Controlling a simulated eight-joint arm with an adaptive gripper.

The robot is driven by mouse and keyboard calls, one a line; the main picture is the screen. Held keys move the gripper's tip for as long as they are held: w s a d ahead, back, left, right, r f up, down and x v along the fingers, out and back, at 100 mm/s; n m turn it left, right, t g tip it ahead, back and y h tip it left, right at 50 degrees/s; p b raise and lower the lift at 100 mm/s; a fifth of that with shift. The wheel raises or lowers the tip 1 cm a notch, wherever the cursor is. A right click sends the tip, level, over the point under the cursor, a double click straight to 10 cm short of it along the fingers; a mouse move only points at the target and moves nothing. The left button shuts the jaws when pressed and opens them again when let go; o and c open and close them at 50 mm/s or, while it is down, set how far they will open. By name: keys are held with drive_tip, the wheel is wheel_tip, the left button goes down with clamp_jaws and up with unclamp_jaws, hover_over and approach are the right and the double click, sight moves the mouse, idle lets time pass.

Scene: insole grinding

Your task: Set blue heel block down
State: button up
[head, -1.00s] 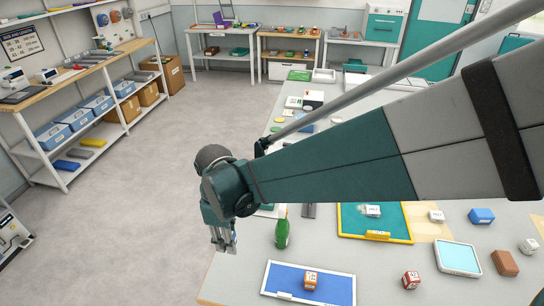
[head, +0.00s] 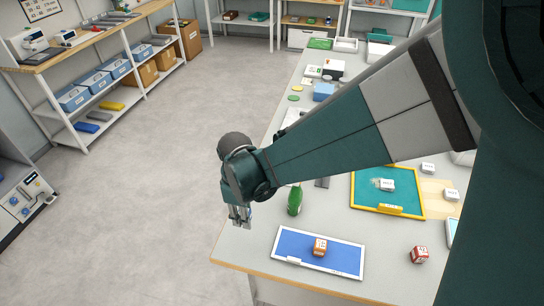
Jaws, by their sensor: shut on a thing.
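My gripper (head: 240,222) points down near the left edge of the grey table (head: 235,256). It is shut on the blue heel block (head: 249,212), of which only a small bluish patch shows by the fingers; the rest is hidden. A blue mat with a white frame (head: 340,263) lies on the table to the right of and nearer than my gripper. An orange-brown block with a white label (head: 320,246) sits on that mat.
A green bottle (head: 295,200) stands just right of my gripper. A yellow-framed teal tray (head: 410,180) holds a white block (head: 387,185). A red-and-white cube (head: 419,254) is at the right. Bare table lies between mat and bottle.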

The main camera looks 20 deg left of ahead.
hover_over(247, 235)
drive_tip(key=shift+f+b, duration=0.45)
drive_tip(key=shift+f, duration=2.6)
drive_tip(key=shift+f+b, duration=0.3)
drive_tip(key=shift+f, duration=1.55)
drive_tip(key=shift+f, duration=0.1)
drive_tip(key=o, duration=0.5)
drive_tip(key=shift+f, duration=0.1)
drive_tip(key=shift+c, duration=0.2)
drive_tip(key=o, duration=0.5)
drive_tip(key=shift+c, duration=0.2)
